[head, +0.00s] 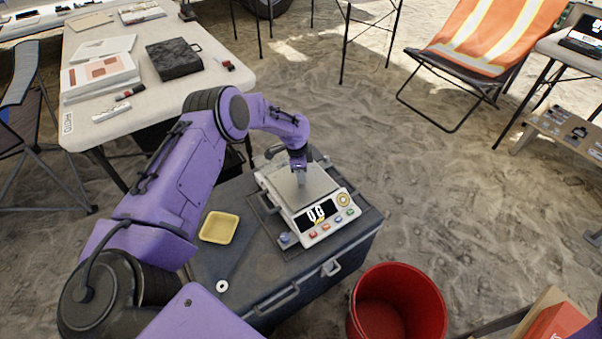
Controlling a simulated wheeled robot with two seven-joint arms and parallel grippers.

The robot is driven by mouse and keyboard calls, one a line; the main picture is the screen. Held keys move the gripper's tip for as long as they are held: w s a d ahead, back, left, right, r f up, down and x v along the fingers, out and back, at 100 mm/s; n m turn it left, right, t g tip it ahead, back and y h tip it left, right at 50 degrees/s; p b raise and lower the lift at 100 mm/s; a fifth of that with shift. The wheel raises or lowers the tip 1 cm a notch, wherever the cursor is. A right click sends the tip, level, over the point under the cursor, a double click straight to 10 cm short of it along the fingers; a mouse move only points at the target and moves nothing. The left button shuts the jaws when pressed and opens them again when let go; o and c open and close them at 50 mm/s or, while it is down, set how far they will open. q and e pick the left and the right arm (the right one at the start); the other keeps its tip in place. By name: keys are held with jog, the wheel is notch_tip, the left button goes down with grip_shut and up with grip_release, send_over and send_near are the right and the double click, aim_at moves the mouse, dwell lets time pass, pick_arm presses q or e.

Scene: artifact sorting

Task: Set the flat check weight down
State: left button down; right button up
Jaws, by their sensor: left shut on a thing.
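My left gripper (300,178) points down over the metal pan of a white scale (316,205). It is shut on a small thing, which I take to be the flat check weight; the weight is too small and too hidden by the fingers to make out. I cannot tell whether it touches the pan. The scale stands on a dark grey case (262,262). My right gripper is out of view.
A yellow tray (219,228) and a small white ring (222,286) lie on the case, left of the scale. A red bucket (397,305) stands to the case's right. A white table (150,112) with papers and a black box (174,59) is behind left.

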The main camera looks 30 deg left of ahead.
pick_arm(q)
jog(key=shift+f, duration=0.15)
jog(key=c, duration=1)
grip_release()
jog(key=shift+r, duration=0.35)
notch_tip(320, 180, up, 12)
jog(key=a+p, duration=0.1)
jog(key=shift+s+f, duration=0.2)
jog(key=shift+s, duration=0.2)
jog(key=shift+a, duration=0.1)
